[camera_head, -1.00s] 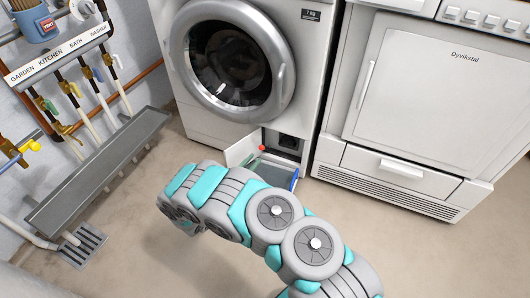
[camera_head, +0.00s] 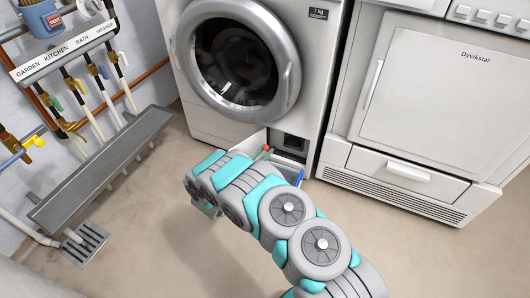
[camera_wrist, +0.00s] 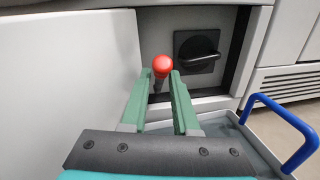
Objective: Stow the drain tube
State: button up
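The drain tube is a dark, thin piece with a red round cap (camera_wrist: 161,66) in the wrist view, in front of the washer's open lower recess. The red cap also shows small in the head view (camera_head: 266,147). My gripper (camera_wrist: 160,74) has two green fingers, apart, pointing at the tube. The cap shows between and just beyond the fingertips, and I see no clear contact. The tube's lower part is partly hidden by the fingers. In the head view my arm hides most of the gripper.
A dark square panel with a black handle (camera_wrist: 198,50) sits in the recess, right of the tube. A grey tray (camera_wrist: 222,126) with a blue handle (camera_wrist: 282,118) lies below right. The open white flap (camera_wrist: 70,66) fills the left. A dryer (camera_head: 430,110) stands right of the washer (camera_head: 225,130).

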grip_shut()
dwell(1.4)
